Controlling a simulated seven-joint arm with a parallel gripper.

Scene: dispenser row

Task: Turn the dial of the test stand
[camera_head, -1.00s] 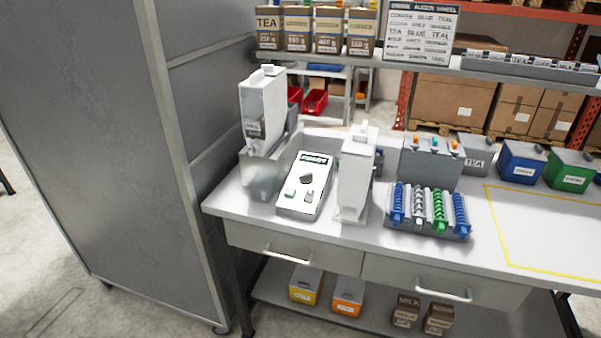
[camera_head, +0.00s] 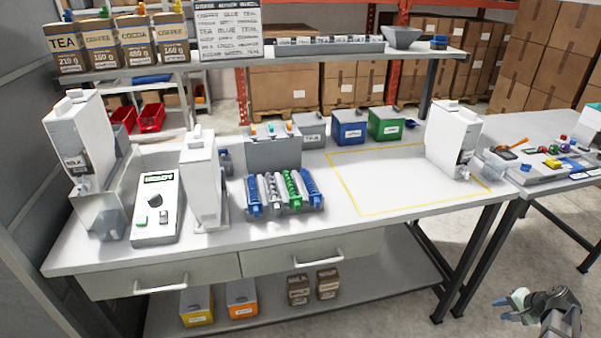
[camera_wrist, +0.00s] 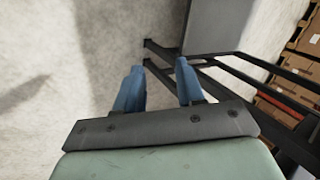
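The test stand (camera_head: 143,222) is a white sloped box on the left part of the bench in the head view. It has a dark display at the top, a dark round dial (camera_head: 155,201), a green button and a small switch. It stands between two white dispensers. My gripper (camera_head: 511,303) is at the lower right of the head view, over the floor and well away from the stand. In the wrist view my gripper (camera_wrist: 158,82) shows two blue fingers apart with nothing between them.
White dispensers (camera_head: 78,150) and (camera_head: 203,185) flank the stand closely. A rack of coloured augers (camera_head: 284,207) lies to their right. A yellow-outlined area (camera_head: 385,190) is bare. Another dispenser (camera_head: 452,138) stands at the bench's right end. A shelf (camera_head: 300,57) runs above the back.

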